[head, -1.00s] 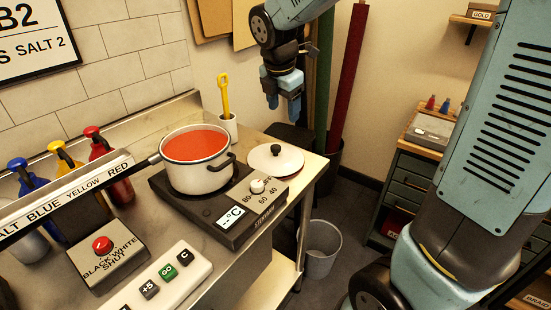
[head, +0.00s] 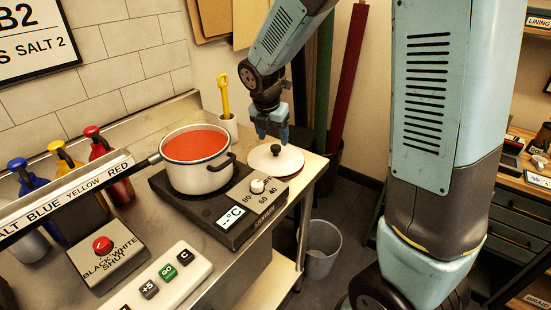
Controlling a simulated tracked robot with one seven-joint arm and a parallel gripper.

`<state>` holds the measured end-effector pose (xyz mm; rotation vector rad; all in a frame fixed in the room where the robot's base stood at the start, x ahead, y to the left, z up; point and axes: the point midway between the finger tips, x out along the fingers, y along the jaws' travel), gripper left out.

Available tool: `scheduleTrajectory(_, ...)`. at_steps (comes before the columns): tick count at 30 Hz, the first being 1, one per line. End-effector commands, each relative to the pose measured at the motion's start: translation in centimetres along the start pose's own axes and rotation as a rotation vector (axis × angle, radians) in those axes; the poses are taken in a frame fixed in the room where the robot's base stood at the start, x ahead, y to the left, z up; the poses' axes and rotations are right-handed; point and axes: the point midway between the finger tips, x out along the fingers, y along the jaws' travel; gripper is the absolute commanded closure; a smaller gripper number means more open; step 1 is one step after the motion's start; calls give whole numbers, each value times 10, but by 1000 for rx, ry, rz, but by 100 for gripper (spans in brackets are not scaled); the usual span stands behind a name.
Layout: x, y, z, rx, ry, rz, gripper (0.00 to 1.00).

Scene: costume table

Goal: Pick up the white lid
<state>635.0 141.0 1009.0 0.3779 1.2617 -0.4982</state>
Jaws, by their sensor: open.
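The white lid (head: 290,161) lies flat on the table's right end, to the right of the hot plate. It is round, with a black knob (head: 275,149) at its centre. My gripper (head: 272,136) points down just above the lid, its fingertips close to the knob from above and behind. The fingers are apart and nothing is between them. Whether a fingertip touches the knob I cannot tell.
A white pot (head: 197,160) of red liquid stands on the black hot plate (head: 225,222) left of the lid. A white cup (head: 228,126) with a yellow tool stands behind. The table's right edge is close to the lid; a grey bin (head: 320,250) stands below.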

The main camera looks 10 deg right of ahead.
Motion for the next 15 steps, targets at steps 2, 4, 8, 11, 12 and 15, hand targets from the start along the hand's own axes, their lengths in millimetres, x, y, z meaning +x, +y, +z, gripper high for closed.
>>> scheduleTrajectory(2,3,0,0,0,0,0,36)
scheduleTrajectory(4,8,0,0,0,1,-1,36)
scheduleTrajectory(8,26,-1,-2,0,2,-2,36)
scheduleTrajectory(11,39,-2,-2,0,1,-2,36)
scheduleTrajectory(12,44,-2,-2,0,1,-3,36)
scheduleTrajectory(15,51,-1,-1,0,0,-1,36)
